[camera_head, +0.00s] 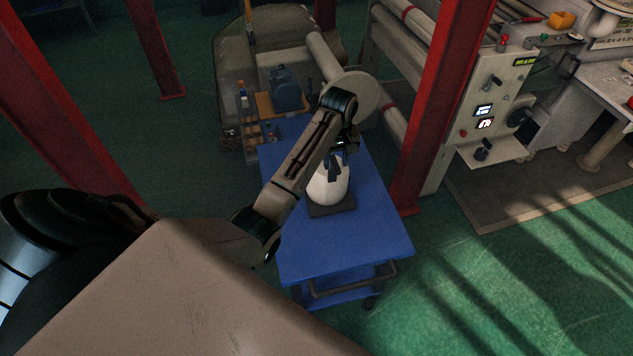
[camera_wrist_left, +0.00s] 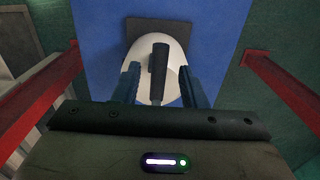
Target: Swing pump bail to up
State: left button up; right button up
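A white rounded pump body (camera_head: 327,187) stands on a dark square pad (camera_head: 333,209) on the blue cart. In the left wrist view the pump (camera_wrist_left: 176,88) shows with a dark bar (camera_wrist_left: 158,62), apparently its bail, across its top. My left gripper (camera_head: 336,170) is at the top of the pump and hides part of it. In the left wrist view my left gripper (camera_wrist_left: 159,72) has its two fingers spread, one on each side of the bar, with gaps on both sides. I cannot tell how the bail is angled. My right gripper is out of view.
The blue cart top (camera_head: 375,235) is clear in front of the pump. A red post (camera_head: 440,90) stands close on its right. A machine with a control panel (camera_head: 492,105) is farther right, and a blue motor (camera_head: 286,88) sits behind the cart.

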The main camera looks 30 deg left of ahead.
pick_arm(q)
jog(key=shift+r, duration=2.65)
